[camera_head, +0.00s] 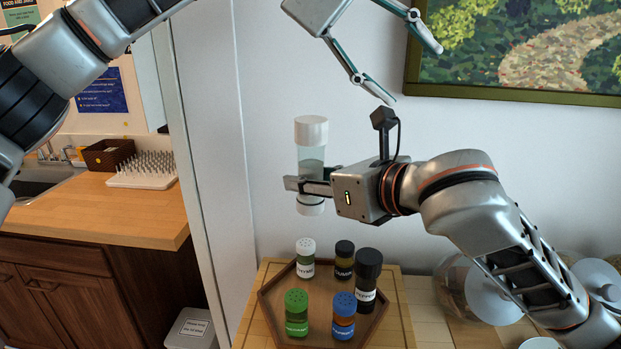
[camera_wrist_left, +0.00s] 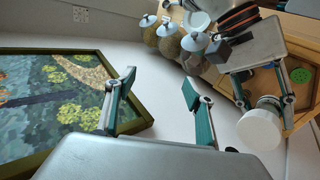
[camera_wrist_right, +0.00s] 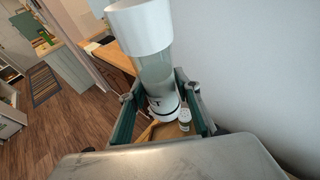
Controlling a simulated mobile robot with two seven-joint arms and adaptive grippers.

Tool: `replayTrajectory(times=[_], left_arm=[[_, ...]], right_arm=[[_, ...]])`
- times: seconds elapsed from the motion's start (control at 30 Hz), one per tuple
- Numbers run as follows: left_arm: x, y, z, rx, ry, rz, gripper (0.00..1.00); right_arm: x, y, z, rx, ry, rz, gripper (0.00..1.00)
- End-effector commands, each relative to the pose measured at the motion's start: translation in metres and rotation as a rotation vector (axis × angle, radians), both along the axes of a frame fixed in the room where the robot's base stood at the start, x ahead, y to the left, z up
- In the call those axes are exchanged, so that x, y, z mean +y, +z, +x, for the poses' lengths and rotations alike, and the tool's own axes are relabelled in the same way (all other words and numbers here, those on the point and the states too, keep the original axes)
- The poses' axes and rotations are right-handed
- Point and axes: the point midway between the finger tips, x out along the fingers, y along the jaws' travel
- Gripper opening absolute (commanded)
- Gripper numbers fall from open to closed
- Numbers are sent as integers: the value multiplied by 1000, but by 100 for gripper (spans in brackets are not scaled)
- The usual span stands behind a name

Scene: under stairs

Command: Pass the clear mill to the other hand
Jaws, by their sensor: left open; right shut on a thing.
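The clear mill (camera_head: 311,152) has a white cap, a see-through body and a pale base. It stands upright in the air above the spice tray. My right gripper (camera_head: 312,188) is shut around its lower body, and the right wrist view shows the mill (camera_wrist_right: 156,72) between the fingers. My left gripper (camera_head: 410,68) is open and empty, above and to the right of the mill, apart from it. In the left wrist view the mill's white cap (camera_wrist_left: 261,128) shows at the right, outside the open left fingers (camera_wrist_left: 160,88).
A hexagonal wooden tray (camera_head: 274,322) below holds several spice jars and a dark mill (camera_head: 367,282). Glass jars (camera_head: 490,295) stand at the right, partly behind my right arm. A framed painting (camera_head: 530,50) hangs on the wall near my left gripper. A counter (camera_head: 120,212) is at the left.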

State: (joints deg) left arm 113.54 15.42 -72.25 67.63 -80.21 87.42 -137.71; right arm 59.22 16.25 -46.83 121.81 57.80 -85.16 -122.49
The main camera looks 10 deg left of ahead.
Motion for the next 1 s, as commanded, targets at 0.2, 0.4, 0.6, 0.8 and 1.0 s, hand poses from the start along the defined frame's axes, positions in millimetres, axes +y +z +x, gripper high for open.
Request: replayTrajectory(times=[0.2, 0.4, 0.6, 0.8, 1.0], left_arm=[[16, 17, 53, 316, 105, -453, 54], [51, -14, 92, 671, 203, -732, 54], [84, -78, 107, 1068, 274, -900, 54], [125, -150, 113, 1468, 343, -1044, 54], [173, -227, 111, 1860, 411, -1182, 54]], right_arm=[[0, 1, 0, -1, 0, 1, 4], [0, 1, 0, -1, 0, 1, 4], [0, 1, 0, -1, 0, 1, 4], [0, 1, 0, -1, 0, 1, 4], [0, 1, 0, -1, 0, 1, 4]])
